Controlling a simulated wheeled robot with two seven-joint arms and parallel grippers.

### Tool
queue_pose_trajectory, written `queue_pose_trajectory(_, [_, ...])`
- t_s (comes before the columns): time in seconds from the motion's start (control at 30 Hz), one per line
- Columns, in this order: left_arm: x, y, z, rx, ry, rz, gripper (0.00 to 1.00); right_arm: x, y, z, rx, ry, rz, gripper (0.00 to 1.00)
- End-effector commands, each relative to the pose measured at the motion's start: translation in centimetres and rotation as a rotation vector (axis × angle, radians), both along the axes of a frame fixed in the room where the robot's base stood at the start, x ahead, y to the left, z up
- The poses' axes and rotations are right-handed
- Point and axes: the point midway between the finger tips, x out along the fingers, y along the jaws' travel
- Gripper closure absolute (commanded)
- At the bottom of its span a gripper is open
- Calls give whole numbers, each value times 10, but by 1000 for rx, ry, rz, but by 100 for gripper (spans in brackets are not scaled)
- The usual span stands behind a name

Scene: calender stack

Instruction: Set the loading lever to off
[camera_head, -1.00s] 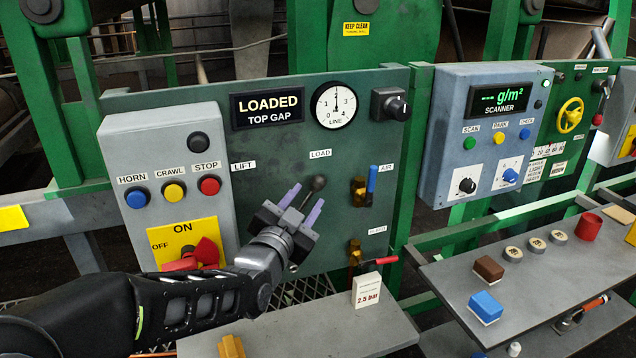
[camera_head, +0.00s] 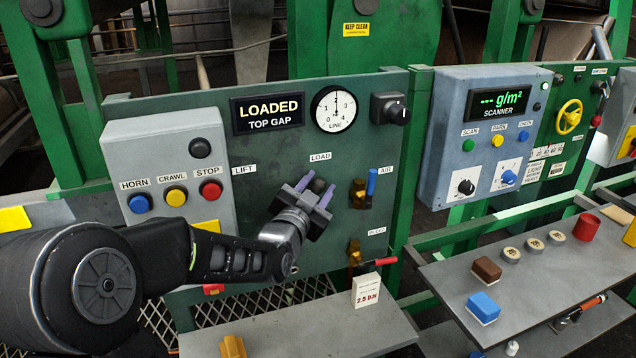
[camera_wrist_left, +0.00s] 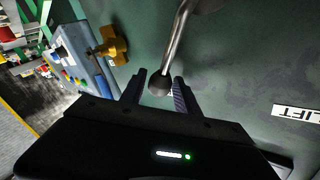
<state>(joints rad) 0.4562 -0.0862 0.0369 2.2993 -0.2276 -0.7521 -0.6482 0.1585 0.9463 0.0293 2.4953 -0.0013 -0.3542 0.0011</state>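The loading lever is a metal rod with a dark round knob (camera_head: 318,186), just below the LOAD label (camera_head: 320,157) on the green panel. The LIFT label (camera_head: 244,169) is to its left. My left gripper (camera_head: 315,189) is open, with purple-grey fingers on either side of the knob. In the left wrist view the knob (camera_wrist_left: 159,86) lies between the two spread fingers (camera_wrist_left: 159,79), with the rod (camera_wrist_left: 181,35) running up to the panel. I cannot tell whether a finger touches the knob. The display (camera_head: 268,112) reads LOADED, TOP GAP. My right gripper is not in view.
A grey button box (camera_head: 165,150) stands left of the lever. Brass valves with a blue AIR handle (camera_head: 372,181) and a red handle (camera_head: 378,262) are to the right. A shelf (camera_head: 300,335) with a 2.5 bar card (camera_head: 366,291) lies below.

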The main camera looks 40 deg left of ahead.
Motion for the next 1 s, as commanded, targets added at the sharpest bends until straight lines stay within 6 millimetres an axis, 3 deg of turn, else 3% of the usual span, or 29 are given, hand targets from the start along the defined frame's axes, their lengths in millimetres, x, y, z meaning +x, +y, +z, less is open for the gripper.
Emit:
queue_pose_trajectory(0.3, [2, 1, 0, 0, 0, 0, 63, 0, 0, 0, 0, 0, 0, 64])
queue_pose_trajectory(0.73, [2, 1, 0, 0, 0, 0, 98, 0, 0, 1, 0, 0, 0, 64])
queue_pose_trajectory(1.0, [2, 1, -1, 0, 0, -1, 100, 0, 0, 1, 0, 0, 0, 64])
